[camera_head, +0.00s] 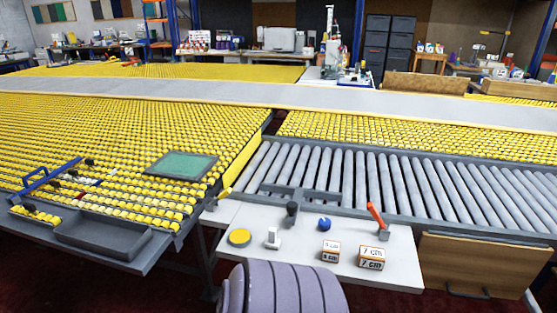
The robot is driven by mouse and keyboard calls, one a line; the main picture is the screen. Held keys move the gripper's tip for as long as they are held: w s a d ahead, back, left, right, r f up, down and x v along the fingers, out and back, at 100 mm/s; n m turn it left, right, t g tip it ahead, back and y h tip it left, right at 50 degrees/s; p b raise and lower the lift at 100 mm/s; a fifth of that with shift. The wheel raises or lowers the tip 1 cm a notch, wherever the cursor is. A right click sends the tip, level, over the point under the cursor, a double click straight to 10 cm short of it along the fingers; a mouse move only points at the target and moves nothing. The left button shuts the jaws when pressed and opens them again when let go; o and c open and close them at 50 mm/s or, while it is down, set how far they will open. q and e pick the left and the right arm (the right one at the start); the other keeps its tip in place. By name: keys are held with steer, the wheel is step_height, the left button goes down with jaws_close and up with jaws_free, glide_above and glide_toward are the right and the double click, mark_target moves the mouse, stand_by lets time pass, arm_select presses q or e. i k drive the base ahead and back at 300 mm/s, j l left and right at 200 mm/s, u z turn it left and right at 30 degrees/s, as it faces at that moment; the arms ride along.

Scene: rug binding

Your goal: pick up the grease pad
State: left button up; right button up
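A round yellow pad in a dark rim (239,237) lies flat near the left end of the white side table (300,260). It looks like the grease pad, though no label on it can be read. It lies in the open, with a small white object (273,238) close to its right. A flat green rectangular pad with a grey border (181,165) lies on the yellow roller table to the left. Neither of my grippers shows in the head view.
A dark upright tool (292,212), a blue ball (324,223), an orange-handled tool (378,220) and two cm-marked blocks (371,259) share the white table. Grey rollers (400,180) run behind it. An empty grey tray (105,235) is at left.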

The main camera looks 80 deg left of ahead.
mark_target(273, 243)
steer(key=u, duration=2.75)
